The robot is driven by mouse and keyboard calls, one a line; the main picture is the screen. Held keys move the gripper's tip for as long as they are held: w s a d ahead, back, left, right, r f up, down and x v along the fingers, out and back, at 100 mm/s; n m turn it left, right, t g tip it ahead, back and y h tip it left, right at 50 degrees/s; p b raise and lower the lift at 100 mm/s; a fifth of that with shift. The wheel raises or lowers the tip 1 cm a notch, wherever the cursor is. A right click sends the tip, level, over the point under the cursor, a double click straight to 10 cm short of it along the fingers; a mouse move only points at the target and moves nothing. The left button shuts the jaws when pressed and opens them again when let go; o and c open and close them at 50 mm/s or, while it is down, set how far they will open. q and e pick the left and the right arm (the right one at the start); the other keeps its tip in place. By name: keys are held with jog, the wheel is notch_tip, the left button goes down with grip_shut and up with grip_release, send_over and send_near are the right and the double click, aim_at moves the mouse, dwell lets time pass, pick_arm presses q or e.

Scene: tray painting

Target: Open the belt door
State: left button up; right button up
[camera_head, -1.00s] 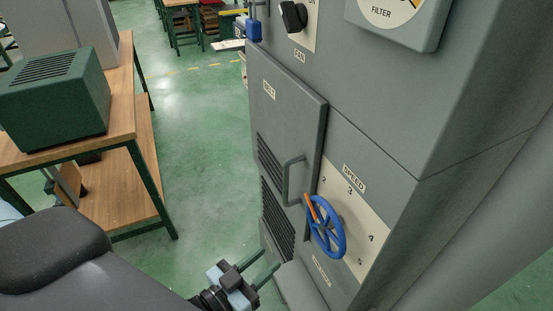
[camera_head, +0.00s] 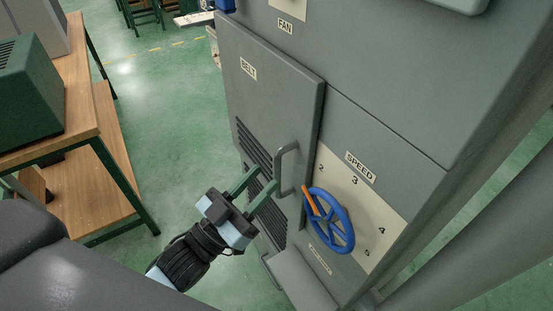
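The belt door (camera_head: 270,90) is a grey panel with a "BELT" label on the cabinet's left face, and it looks closed. Its grey bar handle (camera_head: 281,170) is upright near the door's right edge. Dark louvre slots show at the door's lower left. My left gripper (camera_head: 260,180) is in front of the lower door, just left of the handle. Its two green fingers are apart with nothing between them. I cannot tell whether a fingertip touches the door or handle. My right gripper is not in view.
A blue handwheel (camera_head: 330,222) with an orange grip sits right of the handle, on the pale "SPEED" dial plate (camera_head: 375,215). A wooden table (camera_head: 82,110) with a green box (camera_head: 28,98) stands at left. Green floor (camera_head: 165,110) is clear between table and cabinet.

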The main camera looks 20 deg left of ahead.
aim_at(275, 166)
pick_arm(q)
jog(key=p+x, duration=0.1)
jog(key=x, duration=0.4)
jog(key=shift+w+d+r, duration=0.1)
jog(key=shift+w, duration=0.25)
grip_shut()
